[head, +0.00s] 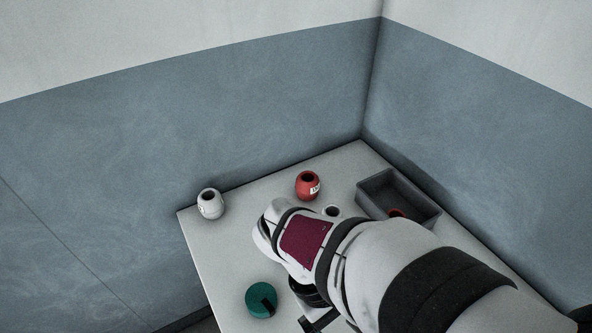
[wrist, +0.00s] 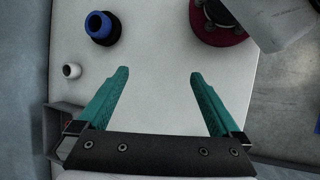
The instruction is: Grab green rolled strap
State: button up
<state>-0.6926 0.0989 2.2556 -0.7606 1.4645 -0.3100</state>
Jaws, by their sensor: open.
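The green rolled strap (head: 261,299) lies on the white table near its left front edge in the head view, with a dark patch on its right side. It does not show in the wrist view. My gripper (wrist: 158,74) is open, its two teal fingers wide apart with nothing between them. In the head view my arm hides most of the gripper; dark parts of it show to the right of the strap, apart from it.
A white float (head: 210,204) and a red float (head: 307,185) stand along the back. The wrist view shows a blue-and-black item (wrist: 102,27). Walls border the table.

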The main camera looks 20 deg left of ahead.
jog(key=w+a+f+n+t+h, duration=0.2)
jog(key=a+f+n+t+h, duration=0.1)
jog(key=a+n, duration=0.35)
jog(key=n+t+y, duration=0.4)
jog(key=n+t, duration=0.7)
jog(key=n, duration=0.5)
send_near(270, 289)
jog(key=shift+n, duration=0.25)
jog(key=x, duration=0.6)
jog(key=f+x, duration=0.1)
jog(key=x, duration=0.3)
jog(key=shift+s+a, duration=0.1)
jog(key=shift+a, duration=0.15)
jog(key=shift+w+d+f, duration=0.1)
jog(key=shift+w+f, duration=0.05)
jog(key=shift+w, duration=0.2)
jog(key=c, duration=1.2)
